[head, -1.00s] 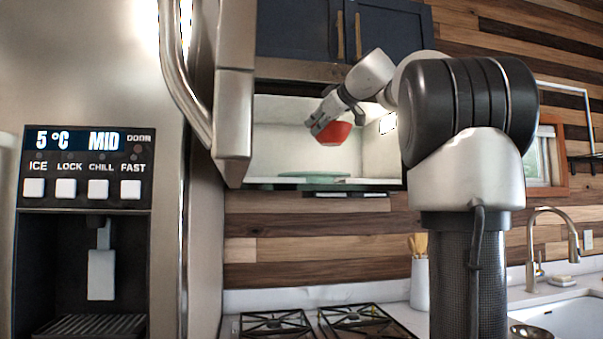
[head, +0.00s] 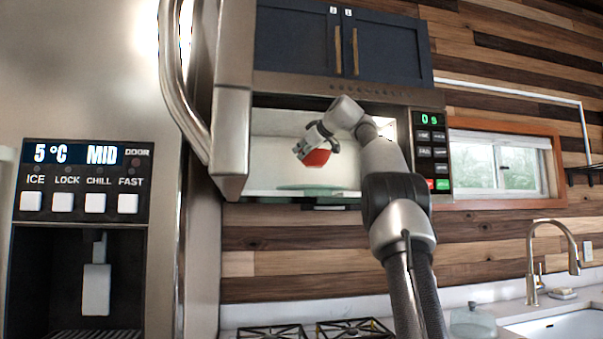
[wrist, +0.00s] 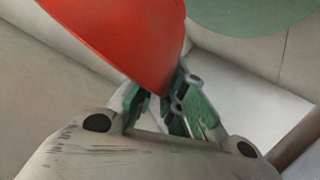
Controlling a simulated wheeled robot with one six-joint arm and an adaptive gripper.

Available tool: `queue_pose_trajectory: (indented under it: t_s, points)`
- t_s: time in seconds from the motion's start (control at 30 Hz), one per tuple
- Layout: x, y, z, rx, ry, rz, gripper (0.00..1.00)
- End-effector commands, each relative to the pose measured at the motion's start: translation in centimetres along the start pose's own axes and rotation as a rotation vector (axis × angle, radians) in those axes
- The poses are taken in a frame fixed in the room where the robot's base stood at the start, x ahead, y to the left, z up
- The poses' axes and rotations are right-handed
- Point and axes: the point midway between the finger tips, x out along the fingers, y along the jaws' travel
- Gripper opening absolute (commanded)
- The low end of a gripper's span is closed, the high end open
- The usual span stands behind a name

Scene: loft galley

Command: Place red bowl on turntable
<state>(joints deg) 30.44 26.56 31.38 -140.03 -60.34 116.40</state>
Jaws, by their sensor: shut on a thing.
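The red bowl (head: 317,158) is held in the air inside the open microwave, tilted, above the turntable. It also shows large in the wrist view (wrist: 125,35). My gripper (head: 305,146) is shut on the bowl's edge; in the wrist view the fingers (wrist: 172,100) meet at its rim. The green turntable (head: 312,188) lies flat on the microwave floor, seen edge-on below the bowl. Part of it shows at the top right of the wrist view (wrist: 245,12). There is a clear gap between bowl and turntable in the head view.
The microwave door (head: 232,100) stands open at the left of the cavity, beside the fridge (head: 90,80). The control panel (head: 432,150) is to the right of my arm. Blue cabinets (head: 365,45) are above and a stove (head: 345,329) is below.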

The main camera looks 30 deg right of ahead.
Motion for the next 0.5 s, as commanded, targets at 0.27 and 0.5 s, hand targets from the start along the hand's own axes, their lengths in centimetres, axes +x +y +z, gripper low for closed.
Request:
queue_pose_trajectory:
  t_s: [0.27,0.5]
  points:
    - [0.84,0.26,0.08,0.001,0.001,0.001,0.0]
    - [1.15,-0.1,0.73,0.001,0.002,-0.001,0.0]
